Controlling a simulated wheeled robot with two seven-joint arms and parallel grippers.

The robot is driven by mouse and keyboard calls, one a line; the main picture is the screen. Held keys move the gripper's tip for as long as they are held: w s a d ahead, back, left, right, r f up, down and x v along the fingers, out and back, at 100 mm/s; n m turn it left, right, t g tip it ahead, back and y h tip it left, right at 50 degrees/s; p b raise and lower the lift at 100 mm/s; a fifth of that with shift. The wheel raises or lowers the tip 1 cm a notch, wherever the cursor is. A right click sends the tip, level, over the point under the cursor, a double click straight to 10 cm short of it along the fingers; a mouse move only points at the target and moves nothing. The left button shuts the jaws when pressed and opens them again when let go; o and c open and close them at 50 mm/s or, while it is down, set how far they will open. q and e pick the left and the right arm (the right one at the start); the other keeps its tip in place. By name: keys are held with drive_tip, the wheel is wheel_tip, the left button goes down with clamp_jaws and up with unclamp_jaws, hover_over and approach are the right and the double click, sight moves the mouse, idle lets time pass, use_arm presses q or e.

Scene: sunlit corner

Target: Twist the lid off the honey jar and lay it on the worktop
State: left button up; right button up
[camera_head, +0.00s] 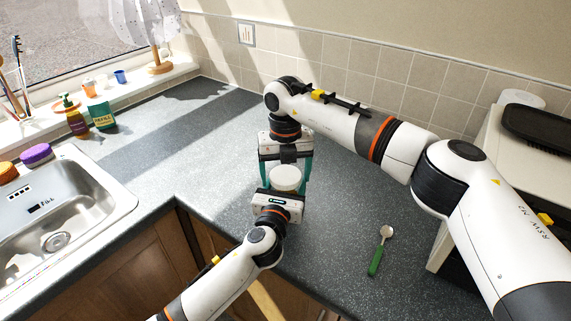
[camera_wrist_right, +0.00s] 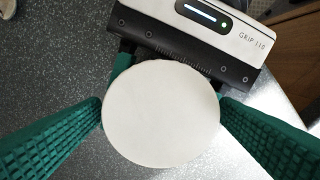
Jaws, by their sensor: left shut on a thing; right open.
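The honey jar's white round lid (camera_head: 286,172) shows between my two grippers above the worktop (camera_head: 222,200). In the right wrist view the lid (camera_wrist_right: 161,114) fills the middle and hides most of the jar. My left gripper (camera_head: 284,188) is shut on the jar from the near side; its body also shows at the top of the right wrist view. My right gripper (camera_head: 286,166) is over the lid from the far side.
A green-handled spoon (camera_head: 380,251) lies to the right on the worktop. A white appliance (camera_head: 490,165) stands at right. The worktop behind my grippers is clear.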

drive_tip(key=c, duration=1)
drive_tip(key=n, duration=0.3)
drive_tip(key=o, duration=1.1)
